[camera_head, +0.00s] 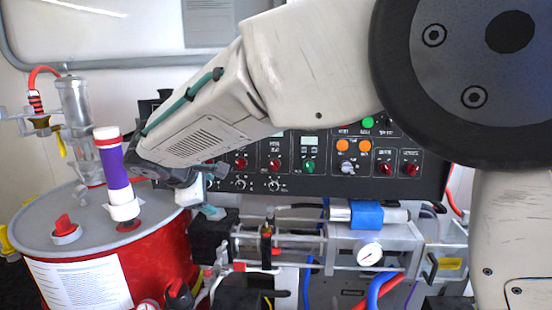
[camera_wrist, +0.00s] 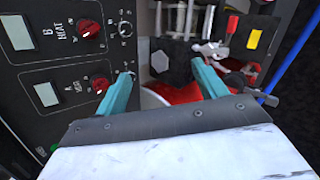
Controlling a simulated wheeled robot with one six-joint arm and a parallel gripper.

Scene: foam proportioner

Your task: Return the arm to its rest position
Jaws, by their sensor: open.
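My arm crosses the head view from the upper right down to the left. My gripper (camera_head: 212,190) is in front of the left part of the black control panel (camera_head: 430,178), near the white fitting on the red drum. In the wrist view my gripper (camera_wrist: 160,82) shows two teal fingers spread apart with nothing between them. Beyond the fingers are a black hexagonal part (camera_wrist: 171,62) and a red surface. Part of the control panel is hidden behind my arm.
A red drum (camera_head: 160,262) with a grey lid stands at the left, with a purple and white cylinder (camera_head: 116,180) upright on it. A pressure gauge (camera_head: 370,253), hoses and pipework with a blue-banded cylinder (camera_head: 367,215) lie below the panel.

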